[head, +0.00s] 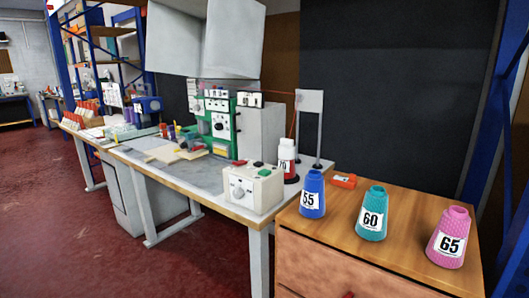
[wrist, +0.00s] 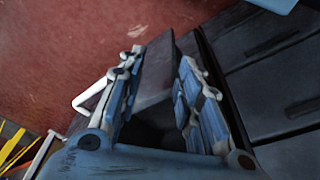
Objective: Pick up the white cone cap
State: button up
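A white cone-shaped piece (head: 287,147) with a "70" label and red at its lower part stands upright at the right end of the workbench, behind the cream control box. It is the only white cone I see; I cannot tell whether the cap is a separate part of it. My gripper (wrist: 160,62) shows only in the wrist view. Its two fingers are apart, with nothing held between them. The white cone is not in the wrist view, and my gripper is not in the head view.
Blue (head: 312,194), teal (head: 372,213) and pink (head: 450,237) cones stand on the wooden cabinet (head: 330,225), with an orange tool (head: 344,181) behind. A cream control box (head: 254,188) sits in front of the white cone. Red floor (head: 110,235) is open at left.

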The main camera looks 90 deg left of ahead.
aim_at(287, 148)
jog(key=u, duration=4.8)
jog(key=i, duration=1)
jog(key=u, duration=0.05)
